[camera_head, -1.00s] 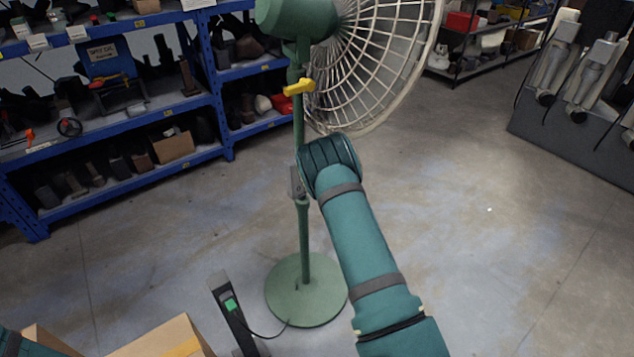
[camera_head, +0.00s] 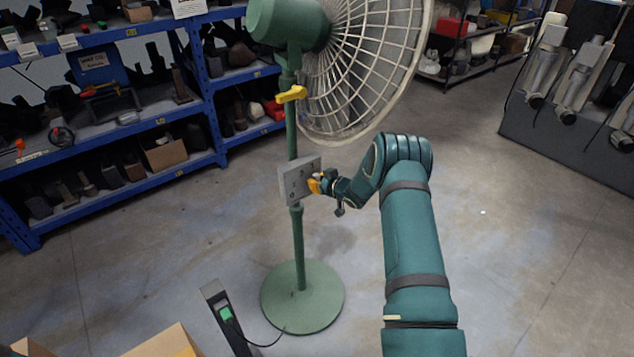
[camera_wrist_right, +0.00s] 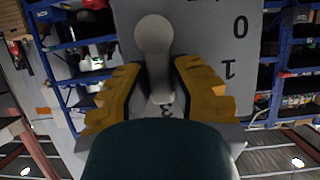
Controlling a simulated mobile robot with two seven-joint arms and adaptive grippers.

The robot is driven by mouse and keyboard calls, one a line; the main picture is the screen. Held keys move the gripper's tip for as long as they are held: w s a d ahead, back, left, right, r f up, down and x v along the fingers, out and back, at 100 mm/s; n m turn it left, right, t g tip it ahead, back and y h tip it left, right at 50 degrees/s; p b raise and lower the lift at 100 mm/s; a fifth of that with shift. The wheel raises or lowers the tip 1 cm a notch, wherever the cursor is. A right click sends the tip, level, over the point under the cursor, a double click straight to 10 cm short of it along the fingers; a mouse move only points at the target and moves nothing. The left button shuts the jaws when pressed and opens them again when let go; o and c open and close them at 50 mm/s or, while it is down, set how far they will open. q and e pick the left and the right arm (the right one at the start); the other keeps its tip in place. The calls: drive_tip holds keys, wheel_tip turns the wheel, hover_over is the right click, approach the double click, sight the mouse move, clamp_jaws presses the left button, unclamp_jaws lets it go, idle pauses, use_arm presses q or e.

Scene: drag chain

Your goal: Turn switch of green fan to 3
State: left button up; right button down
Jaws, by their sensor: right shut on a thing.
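The green fan (camera_head: 288,25) stands upright on a round base (camera_head: 302,296), its white cage facing right. A grey switch panel (camera_head: 289,186) is on its pole; the panel also shows in the right wrist view (camera_wrist_right: 205,30). My right gripper (camera_head: 317,184) is at the panel's right side. In the right wrist view its yellow fingers (camera_wrist_right: 152,90) are shut on the grey switch (camera_wrist_right: 154,38), one on each side. The marks 0 and 1 show on the right, and a partly covered mark, seemingly 3, lies between the fingers. Which mark the switch points to is unclear. My left gripper is out of view.
A yellow knob (camera_head: 291,94) sits on the pole above the panel. A black post with a green button (camera_head: 227,314) and a cable stands by the base. Blue shelves (camera_head: 214,100) stand behind at left. Cardboard boxes (camera_head: 160,342) are at the lower left.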

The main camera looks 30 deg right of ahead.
idle(0.6)
drive_tip(key=c, duration=0.8)
unclamp_jaws()
drive_tip(key=shift+w, duration=0.1)
drive_tip(key=v, duration=1.2)
drive_tip(key=shift+d, duration=0.1)
